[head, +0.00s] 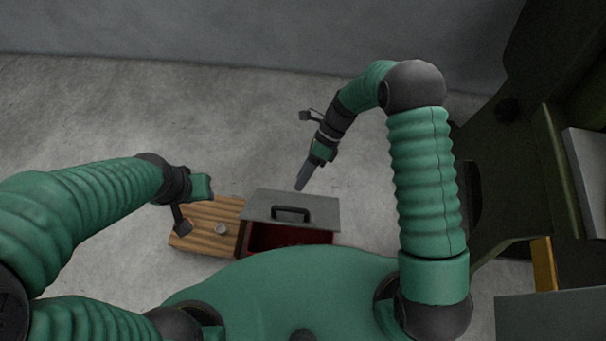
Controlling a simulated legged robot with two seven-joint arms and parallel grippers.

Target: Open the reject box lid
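The reject box (243,243) is a dark red box on the floor just in front of my body. Its flat grey lid (325,208) has a black bar handle (291,213) and covers the far part of it. Below the lid's near edge dark red shows; I cannot tell whether this is the inside or the front wall. My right gripper (301,185) points down at the lid's far edge, with its fingers seen edge-on. It does not hold the handle. My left gripper (207,188) is left of the box, above a wooden board; its fingers are not clear.
A dark green machine (500,190) with grey panels is at the right. The concrete floor behind the box is clear up to the grey wall (200,30).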

